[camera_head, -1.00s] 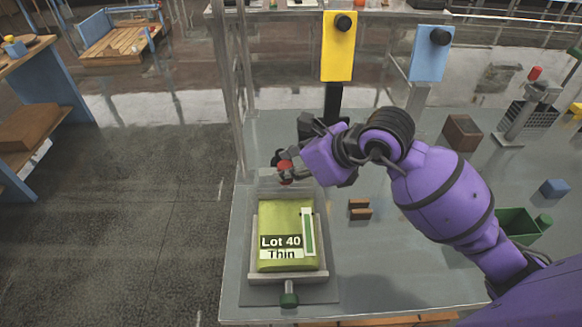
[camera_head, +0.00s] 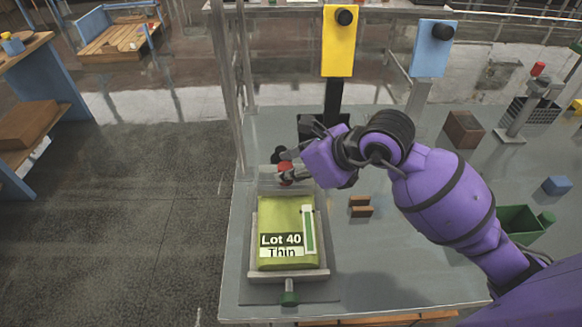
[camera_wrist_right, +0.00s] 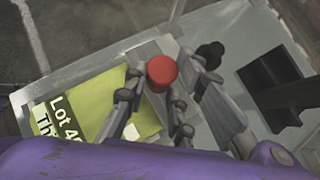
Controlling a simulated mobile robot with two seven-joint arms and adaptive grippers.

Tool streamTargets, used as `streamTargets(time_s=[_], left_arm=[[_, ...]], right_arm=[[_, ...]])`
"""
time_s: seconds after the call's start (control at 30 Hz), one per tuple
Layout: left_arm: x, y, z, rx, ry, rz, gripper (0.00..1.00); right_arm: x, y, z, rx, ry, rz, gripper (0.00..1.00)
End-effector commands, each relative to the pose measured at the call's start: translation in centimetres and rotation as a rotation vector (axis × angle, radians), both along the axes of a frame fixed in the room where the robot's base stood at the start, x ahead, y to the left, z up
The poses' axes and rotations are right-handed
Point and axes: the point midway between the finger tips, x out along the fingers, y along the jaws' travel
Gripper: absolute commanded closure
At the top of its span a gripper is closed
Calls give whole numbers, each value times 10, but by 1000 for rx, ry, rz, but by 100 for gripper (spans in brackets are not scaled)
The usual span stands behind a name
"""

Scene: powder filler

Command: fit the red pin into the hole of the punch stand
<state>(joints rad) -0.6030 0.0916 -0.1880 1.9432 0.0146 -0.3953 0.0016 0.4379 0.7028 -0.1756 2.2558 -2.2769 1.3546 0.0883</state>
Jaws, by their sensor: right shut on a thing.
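The red pin (camera_head: 286,173) is in my right gripper (camera_head: 292,168), just behind the green pouch labelled "Lot 40 Thin" (camera_head: 285,222). In the right wrist view the round red top of the pin (camera_wrist_right: 162,73) shows between the two fingers of the gripper (camera_wrist_right: 160,88), which are shut on it. A light grey stand (camera_head: 266,172), likely the punch stand, sits at the pouch's far end, under and behind the pin. Its hole is hidden, and I cannot tell whether the pin's lower end is in it. My left gripper is out of view.
A yellow panel (camera_head: 339,42) on a black post stands behind my gripper. Small brown blocks (camera_head: 361,206) lie to the right. A green bin (camera_head: 516,220) is at the far right.

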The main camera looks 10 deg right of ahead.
Motion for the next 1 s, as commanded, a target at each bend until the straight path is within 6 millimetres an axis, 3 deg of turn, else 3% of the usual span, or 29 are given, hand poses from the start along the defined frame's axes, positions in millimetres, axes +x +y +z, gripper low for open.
streamTargets(time_s=[0.2, 0.23, 0.4, 0.77, 1.0], left_arm=[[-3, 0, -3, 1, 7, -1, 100], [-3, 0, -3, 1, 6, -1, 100], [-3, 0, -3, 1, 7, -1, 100], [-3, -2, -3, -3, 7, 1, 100], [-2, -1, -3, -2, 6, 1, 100]], right_arm=[[0, 0, -4, 0, 0, 0, 100], [0, 0, -4, 0, 0, 0, 74], [0, 0, -3, -1, 1, 0, 54], [-2, -3, -1, -1, 2, -1, 54], [-21, -21, 27, -4, -4, -1, 54]])
